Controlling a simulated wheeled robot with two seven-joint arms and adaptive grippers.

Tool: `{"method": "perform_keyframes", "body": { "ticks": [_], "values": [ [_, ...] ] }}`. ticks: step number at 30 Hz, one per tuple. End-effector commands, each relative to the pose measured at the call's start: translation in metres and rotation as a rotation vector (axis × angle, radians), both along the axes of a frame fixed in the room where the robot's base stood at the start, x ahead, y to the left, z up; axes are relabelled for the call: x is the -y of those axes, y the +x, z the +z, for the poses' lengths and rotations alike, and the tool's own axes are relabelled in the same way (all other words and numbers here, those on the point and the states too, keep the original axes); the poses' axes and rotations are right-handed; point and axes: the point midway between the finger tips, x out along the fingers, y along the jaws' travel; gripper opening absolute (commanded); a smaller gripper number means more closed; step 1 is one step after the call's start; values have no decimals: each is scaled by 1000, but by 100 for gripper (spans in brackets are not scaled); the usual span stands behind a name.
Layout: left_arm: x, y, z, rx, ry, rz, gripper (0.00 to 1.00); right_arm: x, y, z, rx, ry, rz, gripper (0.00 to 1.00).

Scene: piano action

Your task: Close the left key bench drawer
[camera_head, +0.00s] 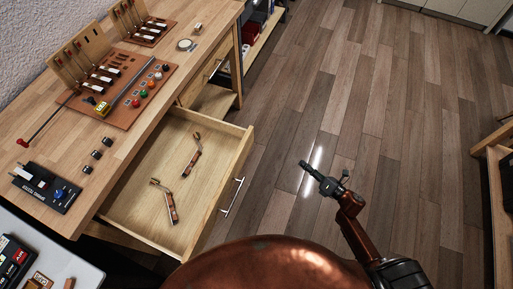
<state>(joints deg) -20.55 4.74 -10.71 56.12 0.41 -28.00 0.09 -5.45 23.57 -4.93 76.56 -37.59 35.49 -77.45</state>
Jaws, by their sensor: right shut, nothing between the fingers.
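The left key bench drawer (133,206) is pulled open from under the wooden bench top. Its front panel faces right and carries a metal bar handle (232,197). Two small brown jointed parts lie inside it, one toward the back (192,154) and one nearer (166,201). My right gripper (304,165) is over the floor to the right of the drawer, apart from the handle, with its fingers together and empty. My left gripper is not in the view.
The bench (60,130) holds a key board, small dark blocks and a spring tester (48,187). A second drawer (209,80) farther back looks shut. A grey surface with boxes is at lower left. Wooden furniture (497,165) stands at right. The floor between is clear.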

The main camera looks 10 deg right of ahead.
Motion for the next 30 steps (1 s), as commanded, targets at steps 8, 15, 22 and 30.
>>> {"method": "perform_keyframes", "body": {
  "ticks": [8,15,22,30],
  "values": [
    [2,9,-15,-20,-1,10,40,-85,-6,109,610,-516,435,0],
    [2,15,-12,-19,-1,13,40,-108,-3,122,695,-577,483,0],
    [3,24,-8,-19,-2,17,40,-144,24,121,693,-575,482,0],
    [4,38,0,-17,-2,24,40,-185,55,120,688,-573,479,0]
  ]
}}
